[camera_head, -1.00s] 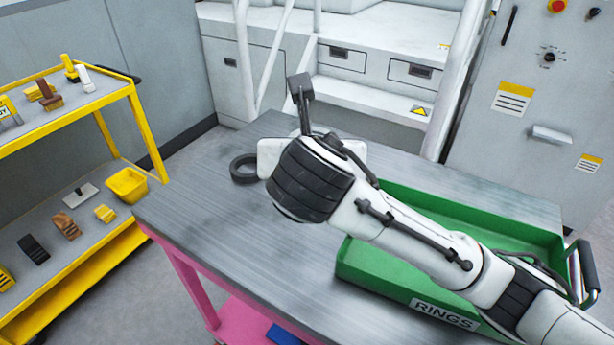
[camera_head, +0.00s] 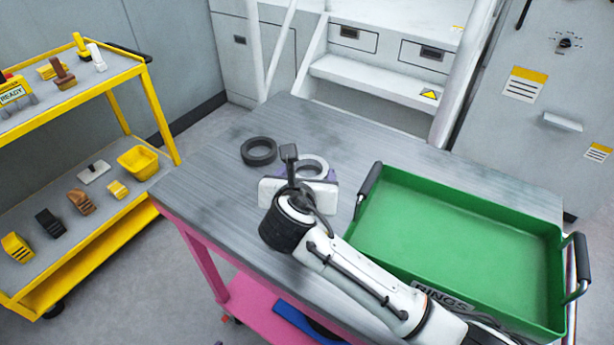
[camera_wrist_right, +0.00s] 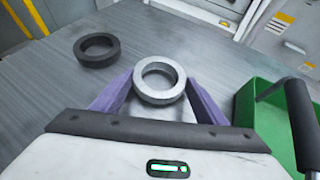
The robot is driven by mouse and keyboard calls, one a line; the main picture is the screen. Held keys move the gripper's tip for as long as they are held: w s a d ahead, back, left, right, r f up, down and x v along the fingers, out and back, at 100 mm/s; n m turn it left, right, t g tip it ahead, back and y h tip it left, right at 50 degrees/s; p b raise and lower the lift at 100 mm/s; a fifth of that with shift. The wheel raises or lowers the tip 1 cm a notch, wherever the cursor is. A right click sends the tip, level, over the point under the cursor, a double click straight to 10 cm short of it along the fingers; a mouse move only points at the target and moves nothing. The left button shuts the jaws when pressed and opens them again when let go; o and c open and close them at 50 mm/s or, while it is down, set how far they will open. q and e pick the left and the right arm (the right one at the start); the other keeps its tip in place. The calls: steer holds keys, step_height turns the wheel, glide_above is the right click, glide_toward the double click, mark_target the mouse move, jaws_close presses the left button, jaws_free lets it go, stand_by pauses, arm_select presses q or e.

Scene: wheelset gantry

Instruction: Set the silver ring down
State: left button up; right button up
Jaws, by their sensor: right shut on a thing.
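The silver ring (camera_head: 312,168) is at my right gripper (camera_head: 308,172), over the grey table top (camera_head: 220,185). The right wrist view shows the silver ring (camera_wrist_right: 160,80) between the two purple fingers of my right gripper (camera_wrist_right: 160,88), which is shut on it. The ring looks flat and level. I cannot tell whether it touches the table. A dark ring (camera_head: 258,151) lies on the table to the left of it, apart from it, and also shows in the right wrist view (camera_wrist_right: 97,50). My left gripper is not in view.
A green tray (camera_head: 470,200) labelled RINGS, empty where it shows, stands on the right of the table. A yellow cart (camera_head: 110,85) with small tools and a yellow bin (camera_head: 147,161) stands at the left. White steps (camera_head: 385,75) and a grey cabinet are behind.

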steer(key=shift+f, duration=0.25)
steer(key=shift+f, duration=0.1)
steer(key=o, duration=1.3)
steer(key=p+v, duration=0.1)
steer(key=v, duration=1.1)
